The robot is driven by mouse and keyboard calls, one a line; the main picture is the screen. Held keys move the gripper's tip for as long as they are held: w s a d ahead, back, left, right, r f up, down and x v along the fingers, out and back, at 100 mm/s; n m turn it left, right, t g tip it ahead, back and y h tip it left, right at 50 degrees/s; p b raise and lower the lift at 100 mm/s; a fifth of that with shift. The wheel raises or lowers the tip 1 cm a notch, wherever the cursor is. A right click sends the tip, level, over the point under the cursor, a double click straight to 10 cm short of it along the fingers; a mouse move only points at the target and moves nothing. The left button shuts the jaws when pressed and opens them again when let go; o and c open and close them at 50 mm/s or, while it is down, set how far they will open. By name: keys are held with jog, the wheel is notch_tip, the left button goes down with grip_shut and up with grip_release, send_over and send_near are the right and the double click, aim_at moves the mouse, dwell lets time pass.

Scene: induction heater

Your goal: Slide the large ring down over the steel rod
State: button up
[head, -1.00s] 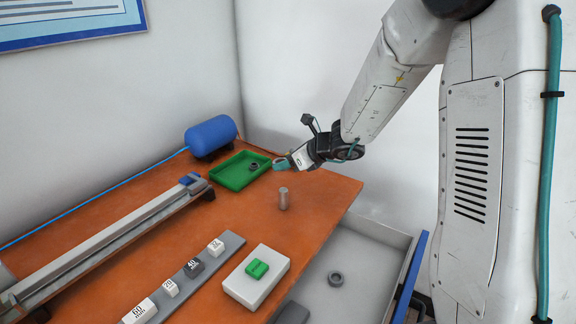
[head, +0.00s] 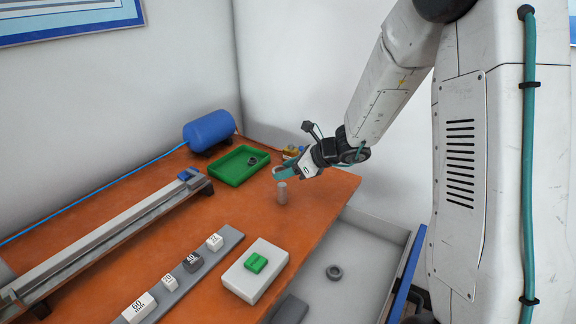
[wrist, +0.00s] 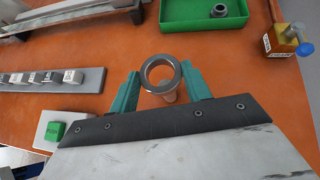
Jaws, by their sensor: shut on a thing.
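In the wrist view my gripper (wrist: 160,84) is shut on the large ring (wrist: 146,79), a grey metal ring lying flat between the fingers.
A green tray (head: 220,175) with a smaller ring (head: 252,160) stands behind. A yellow block with a blue knob (wrist: 285,38) is close by. A grey box with a green button (head: 256,265) is in front. Another ring (head: 334,272) lies in the open drawer (head: 365,255).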

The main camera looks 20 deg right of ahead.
aim_at(280, 183)
jog(key=shift+f, duration=2.15)
jog(key=o, duration=1.1)
jog(key=shift+o, duration=0.2)
jog(key=v, duration=0.7)
jog(key=shift+s+d+r, duration=0.2)
jog(key=shift+d, duration=0.05)
